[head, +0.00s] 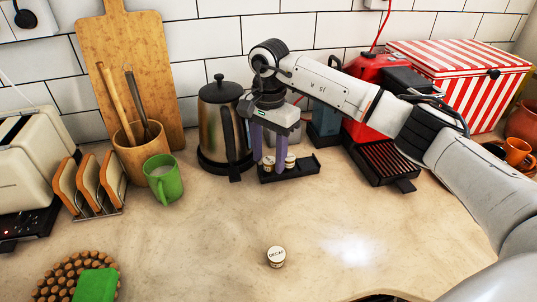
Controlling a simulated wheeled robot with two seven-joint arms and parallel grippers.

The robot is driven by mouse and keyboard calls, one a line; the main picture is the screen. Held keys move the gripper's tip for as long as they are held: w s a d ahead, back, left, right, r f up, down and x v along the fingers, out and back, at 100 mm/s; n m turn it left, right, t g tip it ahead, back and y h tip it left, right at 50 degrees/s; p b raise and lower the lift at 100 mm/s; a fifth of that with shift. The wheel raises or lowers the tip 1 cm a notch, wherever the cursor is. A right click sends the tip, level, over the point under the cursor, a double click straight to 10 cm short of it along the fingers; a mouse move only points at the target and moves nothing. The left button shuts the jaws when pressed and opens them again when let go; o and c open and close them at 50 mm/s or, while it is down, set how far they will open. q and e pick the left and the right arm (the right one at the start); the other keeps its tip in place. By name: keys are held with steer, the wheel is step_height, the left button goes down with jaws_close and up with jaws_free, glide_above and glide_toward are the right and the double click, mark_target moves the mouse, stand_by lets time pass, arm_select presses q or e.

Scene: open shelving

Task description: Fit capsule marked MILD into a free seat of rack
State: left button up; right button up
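A black rack (303,168) stands at the back of the counter, in front of the kettle and coffee machine. My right gripper (268,161) reaches down over its left part with its two purple fingers apart. A small pale capsule (268,166) sits between the fingertips, low at the rack; I cannot tell whether they touch it, and its label is unreadable. Another capsule (290,161) shows in the rack just right of the fingers, its label also unreadable. A capsule marked DECAF (277,256) stands upright on the counter at front centre. My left gripper is out of view.
A kettle (215,130) stands left of the rack, and a red coffee machine (372,80) to its right, partly behind my arm. A green mug (163,182), toast rack (88,185) and cork trivet (62,272) are at left. The middle counter is mostly clear.

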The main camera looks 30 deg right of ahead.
mark_target(269, 161)
step_height(269, 161, up, 12)
steer(key=shift+r+b, duration=0.2)
steer(key=shift+b, duration=0.2)
stand_by(0.7)
